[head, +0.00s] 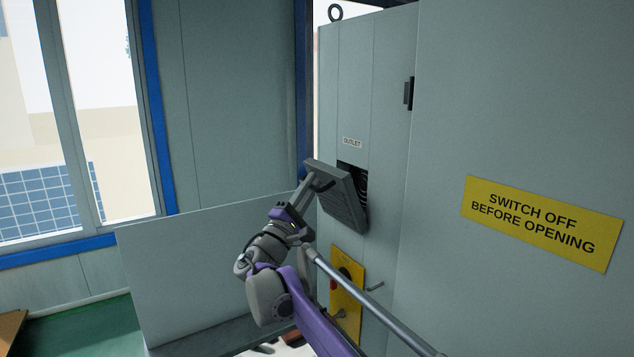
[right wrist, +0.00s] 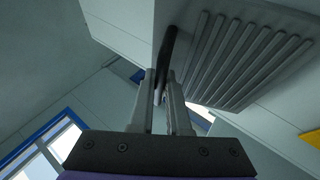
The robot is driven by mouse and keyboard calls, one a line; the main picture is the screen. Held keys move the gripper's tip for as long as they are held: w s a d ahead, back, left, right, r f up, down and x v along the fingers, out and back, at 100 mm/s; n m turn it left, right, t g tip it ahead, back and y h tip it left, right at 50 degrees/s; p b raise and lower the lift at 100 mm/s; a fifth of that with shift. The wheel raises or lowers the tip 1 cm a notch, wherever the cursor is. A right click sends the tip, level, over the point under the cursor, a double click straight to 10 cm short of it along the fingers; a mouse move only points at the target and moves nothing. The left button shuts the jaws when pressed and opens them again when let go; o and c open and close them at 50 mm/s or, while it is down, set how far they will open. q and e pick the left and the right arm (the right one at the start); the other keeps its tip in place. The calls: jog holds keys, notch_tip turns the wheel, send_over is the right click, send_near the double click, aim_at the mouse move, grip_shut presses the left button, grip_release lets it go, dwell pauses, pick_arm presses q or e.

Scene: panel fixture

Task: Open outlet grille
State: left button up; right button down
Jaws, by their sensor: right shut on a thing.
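The outlet grille (head: 346,207) is a grey slatted cover on the narrow cabinet face, below a small OUTLET label (head: 352,142). It stands swung out from the face, with part of the dark opening (head: 362,186) showing behind its right edge. In the right wrist view its slats (right wrist: 240,62) fill the upper right. My right gripper (head: 312,188) is at the grille's left side, shut on its dark handle (right wrist: 168,55). The fingers (right wrist: 165,92) sit on both sides of the handle. My left gripper is not in view.
A yellow plate (head: 346,285) with a red switch sits below the grille. A grey metal bar (head: 375,300) crosses in front of it. The large cabinet panel at right carries a yellow warning sign (head: 542,222). A low grey panel (head: 200,265) stands to the left.

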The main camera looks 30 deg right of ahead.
pick_arm(q)
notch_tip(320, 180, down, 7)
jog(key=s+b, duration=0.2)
jog(key=b, duration=0.3)
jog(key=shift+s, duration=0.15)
pick_arm(e)
jog(key=a+f+n+t, duration=0.3)
jog(key=a+f, duration=0.1)
jog(key=f, duration=1.2)
jog(key=shift+s+a+f+t+h, duration=0.15)
jog(key=shift+a+f+t+h, duration=0.1)
jog(key=shift+t+h, duration=0.15)
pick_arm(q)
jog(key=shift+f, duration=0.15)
pick_arm(e)
jog(key=shift+f+n+t, duration=0.1)
jog(key=shift+n+t, duration=0.2)
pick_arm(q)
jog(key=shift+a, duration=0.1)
pick_arm(e)
jog(key=c, duration=0.9)
grip_release()
jog(key=shift+d, duration=0.2)
pick_arm(q)
jog(key=shift+b, duration=0.3)
pick_arm(e)
jog(key=shift+a, duration=0.2)
